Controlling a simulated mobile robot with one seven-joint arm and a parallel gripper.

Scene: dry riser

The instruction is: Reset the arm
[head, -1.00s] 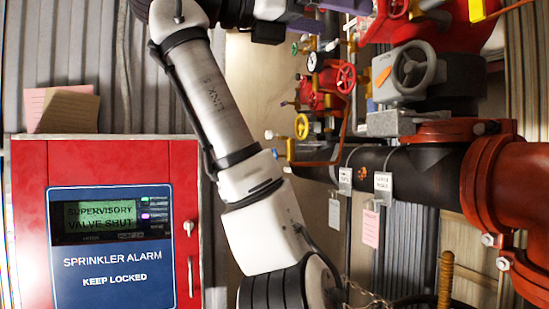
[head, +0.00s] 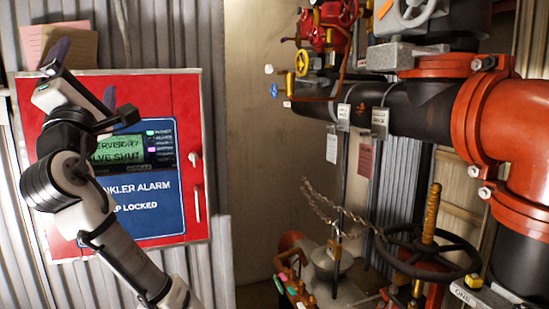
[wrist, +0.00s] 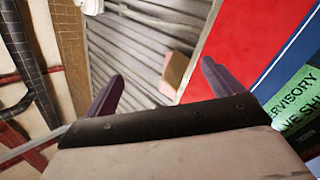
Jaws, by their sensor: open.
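My gripper (head: 82,76) is at the left in the head view, in front of the red sprinkler alarm panel (head: 190,100). Its two purple fingers stand apart with nothing between them. In the wrist view the open fingers of my gripper (wrist: 158,85) spread at either side, with corrugated wall beyond. The red panel also shows at the right of the wrist view (wrist: 245,40). My arm hides part of the panel's blue face and its green display, on which "VALVE SHUT" is partly readable.
Paper notes (head: 68,48) are on the wall above the panel. At the right are a black pipe (head: 420,112) with red couplings, hanging tags, and a black handwheel (head: 430,252) with a chain near it. A bare wall strip (head: 260,150) separates panel and pipes.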

